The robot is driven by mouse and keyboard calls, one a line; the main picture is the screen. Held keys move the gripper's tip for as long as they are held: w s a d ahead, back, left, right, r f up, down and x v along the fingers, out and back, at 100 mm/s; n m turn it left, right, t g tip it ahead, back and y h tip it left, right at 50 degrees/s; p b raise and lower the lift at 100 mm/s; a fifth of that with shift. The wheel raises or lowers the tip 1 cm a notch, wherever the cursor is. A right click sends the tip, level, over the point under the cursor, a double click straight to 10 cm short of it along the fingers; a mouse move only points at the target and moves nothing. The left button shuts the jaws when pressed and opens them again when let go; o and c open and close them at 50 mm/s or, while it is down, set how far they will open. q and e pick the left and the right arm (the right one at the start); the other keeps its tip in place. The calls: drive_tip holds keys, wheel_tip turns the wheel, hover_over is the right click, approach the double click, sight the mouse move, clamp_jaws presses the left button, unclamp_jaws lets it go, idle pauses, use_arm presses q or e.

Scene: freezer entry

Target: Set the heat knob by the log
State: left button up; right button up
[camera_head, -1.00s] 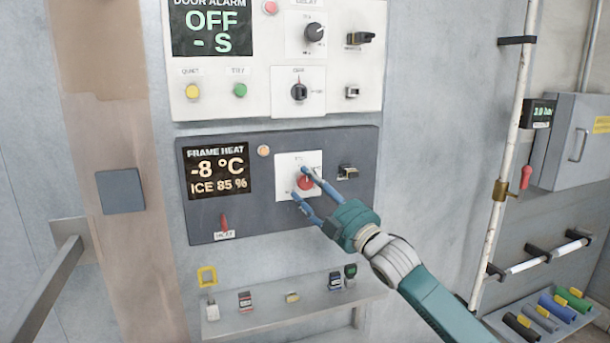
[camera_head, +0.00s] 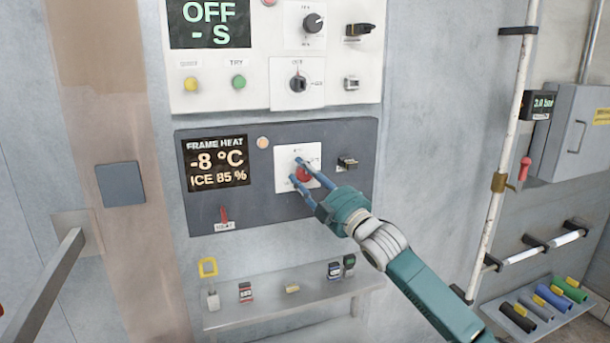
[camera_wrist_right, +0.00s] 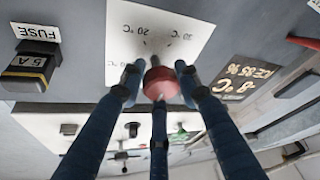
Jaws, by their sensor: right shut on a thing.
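The heat knob (camera_head: 303,174) is red and sits on a white scale plate (camera_head: 284,183) in the dark frame heat panel (camera_head: 262,203). The panel display (camera_head: 216,162) reads -8 °C and ICE 85 %. My right gripper (camera_head: 296,171) is at the plate, its blue fingers shut around the knob. In the right wrist view the knob (camera_wrist_right: 161,84) lies between the fingertips, which partly cover it. The plate (camera_wrist_right: 185,30) appears upside down there, with °C marks; the knob's exact setting cannot be read. No log can be made out. My left gripper is out of view.
A fuse (camera_head: 347,162) sits right of the plate, and a small red lever (camera_head: 224,215) at the panel's lower left. The door alarm panel (camera_head: 260,98) is just above. A shelf (camera_head: 270,313) with small items juts out below. A pipe (camera_head: 508,140) stands at right.

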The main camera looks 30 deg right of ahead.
drive_tip(key=shift+a+f+m, duration=0.1)
drive_tip(key=shift+m, duration=0.3)
drive_tip(key=m+h+b, duration=0.1)
drive_tip(key=m, duration=0.1)
drive_tip(key=shift+m+t+h, duration=0.3)
drive_tip(key=m+h, duration=0.1)
drive_tip(key=m, duration=0.1)
drive_tip(key=shift+m, duration=0.3)
drive_tip(key=m+h, duration=0.1)
drive_tip(key=m, duration=0.1)
drive_tip(key=shift+m+h, duration=0.3)
drive_tip(key=shift+h, duration=0.1)
drive_tip(key=m+h, duration=0.1)
drive_tip(key=m, duration=0.2)
drive_tip(key=m+h+p, duration=0.1)
drive_tip(key=m, duration=0.1)
drive_tip(key=shift+r+h, duration=0.25)
drive_tip(key=shift+h, duration=0.05)
drive_tip(key=shift+m+g+h+p, duration=0.35)
drive_tip(key=shift+m+h+p, duration=0.25)
drive_tip(key=shift+m, duration=0.85)
drive_tip(key=shift+m+g+h+p, duration=0.35)
drive_tip(key=shift+m+h, duration=0.45)
drive_tip(key=shift+m, duration=0.65)
drive_tip(key=o, duration=1.1)
drive_tip(key=shift+o, duration=0.2)
